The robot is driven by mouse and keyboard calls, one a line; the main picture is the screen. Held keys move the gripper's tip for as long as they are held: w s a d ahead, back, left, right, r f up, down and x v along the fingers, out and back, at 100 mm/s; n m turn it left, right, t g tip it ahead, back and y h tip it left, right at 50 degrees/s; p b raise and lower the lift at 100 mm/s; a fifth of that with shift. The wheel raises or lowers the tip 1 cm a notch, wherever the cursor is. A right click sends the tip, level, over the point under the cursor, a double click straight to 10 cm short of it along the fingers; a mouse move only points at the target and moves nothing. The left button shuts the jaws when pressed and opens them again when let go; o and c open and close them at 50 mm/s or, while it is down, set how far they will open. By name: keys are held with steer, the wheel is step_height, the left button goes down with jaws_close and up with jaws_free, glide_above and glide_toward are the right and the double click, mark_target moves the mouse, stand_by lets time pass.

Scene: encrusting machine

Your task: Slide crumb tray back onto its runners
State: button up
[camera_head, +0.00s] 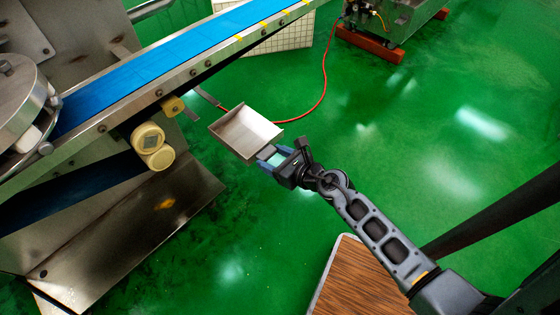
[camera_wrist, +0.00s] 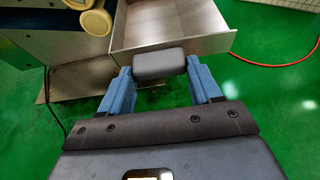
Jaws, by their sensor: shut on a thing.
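The crumb tray (camera_head: 245,133) is a shallow open metal box. My gripper (camera_head: 274,157) is shut on its grey handle block at the near side and holds it above the green floor. In the wrist view the tray (camera_wrist: 190,48) is ahead of the fingers, and the blue fingers of my gripper (camera_wrist: 161,82) stand on both sides of the handle (camera_wrist: 160,64). The tray looks empty. A thin dark strip (camera_head: 208,97), perhaps a runner, sticks out below the conveyor near the tray's far left corner. I cannot tell whether the tray touches it.
The blue conveyor belt (camera_head: 185,55) slopes across above and left of the tray. Cream rollers (camera_head: 150,140) and a steel base plate (camera_head: 150,225) are at the left. A red hose (camera_head: 323,75) lies on the floor behind. A wood-topped surface (camera_head: 355,285) is near my arm. Floor to the right is clear.

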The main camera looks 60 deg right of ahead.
mark_target(223, 119)
steer(key=shift+r+b+x, duration=0.2)
steer(key=shift+x, duration=1.15)
steer(key=shift+r+b+x, duration=0.2)
steer(key=shift+x, duration=1.15)
steer(key=shift+w+d+p, duration=0.15)
steer(key=shift+w+d, duration=0.5)
steer(key=shift+w, duration=1.6)
steer(key=shift+w+d+p, duration=0.2)
steer(key=shift+w+d, duration=0.4)
steer(key=shift+w, duration=1.6)
steer(key=shift+w+d+p, duration=0.15)
steer(key=shift+w+d, duration=0.5)
steer(key=shift+w, duration=1.6)
steer(key=w+d, duration=0.2)
steer(key=w, duration=0.4)
steer(key=shift+w, duration=0.3)
steer(key=shift+f, duration=0.1)
steer(key=shift+f, duration=0.2)
steer(key=o, duration=1.3)
steer(key=shift+c, duration=0.2)
steer(key=shift+p+v, duration=1.45)
steer(key=shift+v, duration=2.5)
